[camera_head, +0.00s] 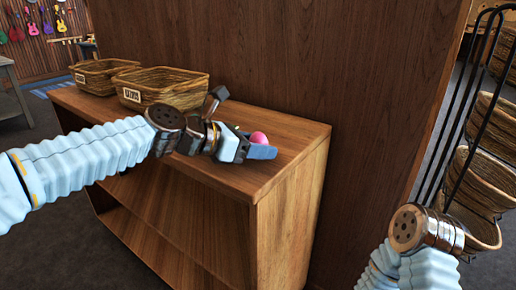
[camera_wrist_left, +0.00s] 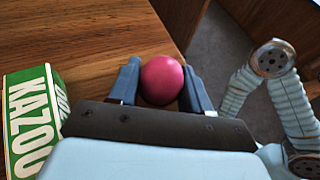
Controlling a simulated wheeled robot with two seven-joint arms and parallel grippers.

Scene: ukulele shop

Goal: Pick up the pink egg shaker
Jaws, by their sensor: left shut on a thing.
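The pink egg shaker (camera_head: 259,137) is at the right end of the wooden shelf unit's top (camera_head: 290,135). My left gripper (camera_head: 256,146) is shut on it, with blue fingers on its two sides. In the left wrist view the round pink shaker (camera_wrist_left: 162,78) sits between the two fingertips of the left gripper (camera_wrist_left: 160,84). I cannot tell whether it still touches the wood. My right arm shows at the lower right, but its gripper is not visible.
A green and white KAZOO box (camera_wrist_left: 32,118) lies beside the left gripper. Two woven baskets, a nearer one (camera_head: 163,88) and a farther one (camera_head: 98,75), stand on the left of the top. A dark wood panel (camera_head: 310,60) rises behind. A basket rack (camera_head: 480,150) stands at right.

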